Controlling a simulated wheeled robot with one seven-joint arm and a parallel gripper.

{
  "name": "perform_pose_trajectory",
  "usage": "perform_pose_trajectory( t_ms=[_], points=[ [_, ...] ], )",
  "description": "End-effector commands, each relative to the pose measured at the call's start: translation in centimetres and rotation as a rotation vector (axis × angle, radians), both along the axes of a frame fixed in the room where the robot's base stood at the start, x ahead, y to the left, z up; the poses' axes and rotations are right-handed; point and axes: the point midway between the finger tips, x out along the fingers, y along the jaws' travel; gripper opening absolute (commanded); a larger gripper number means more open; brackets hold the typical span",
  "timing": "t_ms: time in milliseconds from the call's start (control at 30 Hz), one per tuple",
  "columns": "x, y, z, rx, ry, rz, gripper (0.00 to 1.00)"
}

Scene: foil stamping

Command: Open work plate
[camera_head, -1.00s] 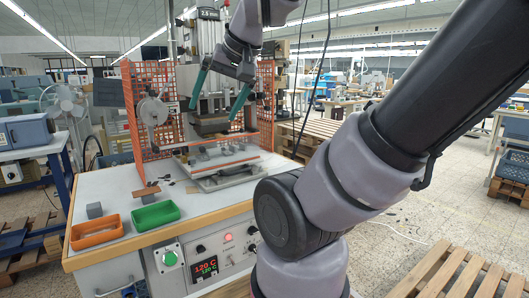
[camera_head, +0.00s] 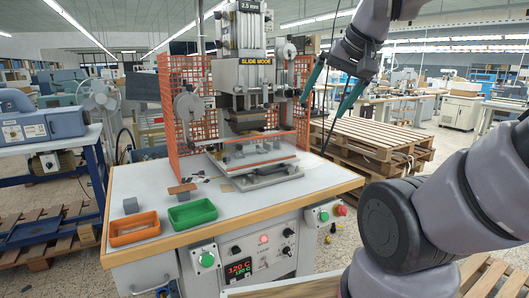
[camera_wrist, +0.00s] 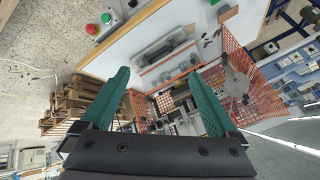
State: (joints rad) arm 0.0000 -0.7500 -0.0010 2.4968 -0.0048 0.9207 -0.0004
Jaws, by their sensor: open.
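The foil stamping press (camera_head: 243,75) stands on a white-topped bench, with a head marked "SLIDE MODE" at its upper part. The work plate (camera_head: 262,157) lies as a flat metal plate low in the press, under the head. In the wrist view the plate area (camera_wrist: 168,66) shows beyond the fingers, above the middle of the picture. My gripper (camera_head: 325,112) is open and empty, with two green fingers, to the right of the press and apart from it. It also shows open in the wrist view (camera_wrist: 160,92).
Orange mesh guards (camera_head: 183,103) flank the press. An orange tray (camera_head: 134,228) and a green tray (camera_head: 193,214) sit at the bench's front left. A control panel with buttons is on the bench front. Wooden pallets (camera_head: 375,140) are stacked to the right.

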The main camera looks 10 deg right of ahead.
Motion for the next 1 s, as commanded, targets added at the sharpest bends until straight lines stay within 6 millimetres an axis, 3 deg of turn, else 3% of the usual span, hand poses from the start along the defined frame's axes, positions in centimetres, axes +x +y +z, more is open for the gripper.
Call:
perform_pose_trajectory(
  t_ms=[33, 100, 267, 467, 667, 800, 1000],
  points=[
    [0.0, 0.0, 0.0, 0.001, 0.000, -0.001, 0.76],
    [0.4, 0.0, 0.0, 0.007, 0.008, -0.007, 0.50],
    [3.4, 0.0, 0.1, 0.060, 0.071, -0.071, 0.50],
    [10.5, 0.1, -1.3, 0.158, 0.212, -0.239, 0.50],
    [18.0, 0.4, -4.9, 0.217, 0.340, -0.432, 0.50],
    [22.9, 0.9, -8.8, 0.235, 0.419, -0.572, 0.50],
    [27.8, 1.5, -14.5, 0.235, 0.489, -0.740, 0.50]
  ],
)
